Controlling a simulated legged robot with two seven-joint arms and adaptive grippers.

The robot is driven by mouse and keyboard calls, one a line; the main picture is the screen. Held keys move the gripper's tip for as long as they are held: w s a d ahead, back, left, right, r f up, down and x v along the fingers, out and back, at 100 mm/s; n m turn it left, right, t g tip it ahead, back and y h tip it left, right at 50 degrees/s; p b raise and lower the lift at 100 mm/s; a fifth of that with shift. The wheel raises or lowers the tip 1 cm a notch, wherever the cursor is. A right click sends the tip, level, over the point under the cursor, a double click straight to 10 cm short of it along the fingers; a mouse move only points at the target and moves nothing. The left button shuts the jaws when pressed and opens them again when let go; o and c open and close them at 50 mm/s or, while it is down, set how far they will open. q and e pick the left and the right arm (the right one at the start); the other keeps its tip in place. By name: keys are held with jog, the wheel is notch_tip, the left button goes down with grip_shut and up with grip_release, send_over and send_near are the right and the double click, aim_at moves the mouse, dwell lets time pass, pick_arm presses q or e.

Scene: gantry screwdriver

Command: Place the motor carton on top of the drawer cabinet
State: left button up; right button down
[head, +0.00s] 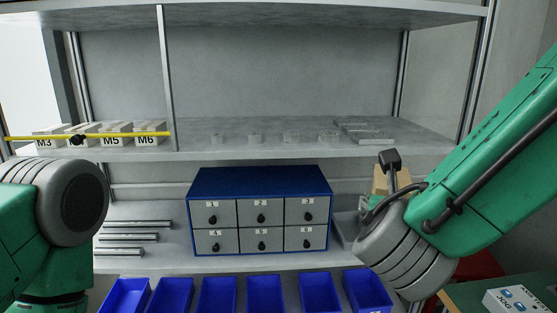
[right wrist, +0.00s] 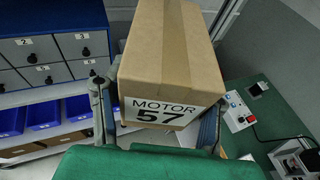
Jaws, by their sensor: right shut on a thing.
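The motor carton (right wrist: 170,60) is a brown cardboard box with a white "MOTOR 57" label, filling the middle of the right wrist view. My right gripper (right wrist: 155,118) is shut on it, with one finger on each side. In the head view only a small brown part of the carton (head: 379,181) shows behind my right arm. The drawer cabinet (head: 260,181) has a blue body and grey numbered drawers, and stands on the lower shelf. Its top is bare. It also shows at the left of the right wrist view (right wrist: 40,52). The carton is apart from it, to its right. My left gripper is out of view.
The upper shelf (head: 270,150) is above the cabinet and carries labelled boxes and small parts. Metal rods (head: 130,237) lie left of the cabinet. Blue bins (head: 216,294) line the front below. A green bench (right wrist: 262,125) with a control box (right wrist: 236,112) is at right.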

jog(key=s+d+f+b, duration=0.2)
jog(key=s+f, duration=0.1)
jog(key=f, duration=0.4)
jog(key=s+d+f+y+b, duration=0.1)
jog(key=s+d+f+b, duration=0.1)
jog(key=f, duration=0.6)
jog(key=shift+s+f+n+b, duration=0.3)
jog(key=shift+s+b, duration=0.1)
jog(key=shift+s, duration=0.2)
